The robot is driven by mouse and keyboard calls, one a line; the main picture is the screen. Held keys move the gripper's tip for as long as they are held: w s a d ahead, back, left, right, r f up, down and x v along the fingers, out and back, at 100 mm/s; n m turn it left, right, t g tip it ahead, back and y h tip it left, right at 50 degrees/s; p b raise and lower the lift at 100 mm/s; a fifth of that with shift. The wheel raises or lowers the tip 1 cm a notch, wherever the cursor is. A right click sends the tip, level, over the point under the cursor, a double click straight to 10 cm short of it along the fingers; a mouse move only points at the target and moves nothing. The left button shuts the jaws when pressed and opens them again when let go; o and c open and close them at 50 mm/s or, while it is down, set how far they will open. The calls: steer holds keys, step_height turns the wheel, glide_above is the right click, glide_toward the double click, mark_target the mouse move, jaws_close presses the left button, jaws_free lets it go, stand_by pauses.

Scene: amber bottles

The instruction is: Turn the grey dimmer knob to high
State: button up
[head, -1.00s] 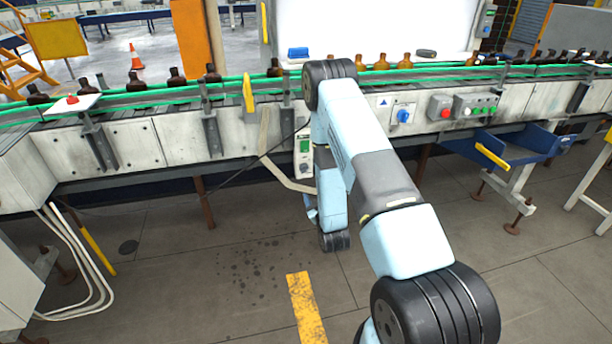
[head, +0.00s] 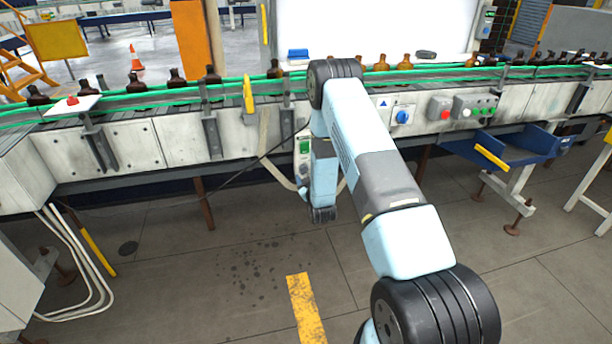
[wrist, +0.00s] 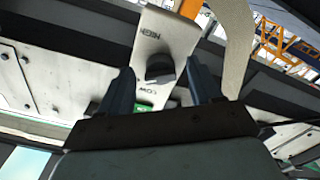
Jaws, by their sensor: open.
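The grey dimmer knob (wrist: 160,68) is a dark round knob on a pale panel (wrist: 168,30) in the wrist view. A pale mark shows on the knob's side toward LOW. My gripper (wrist: 159,72) is open, with one dark finger on each side of the knob. I cannot tell whether either finger touches it. In the head view the panel (head: 304,148) hangs below the conveyor, partly covered by my arm; the gripper's fingers are hidden there.
The conveyor (head: 180,140) with amber bottles (head: 381,62) runs above. A dark cable and a pale curved bracket (wrist: 236,40) are close to the panel. The floor in front is open.

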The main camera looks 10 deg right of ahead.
steer(key=shift+w, duration=0.45)
steer(key=shift+a, duration=0.15)
steer(key=c, duration=1)
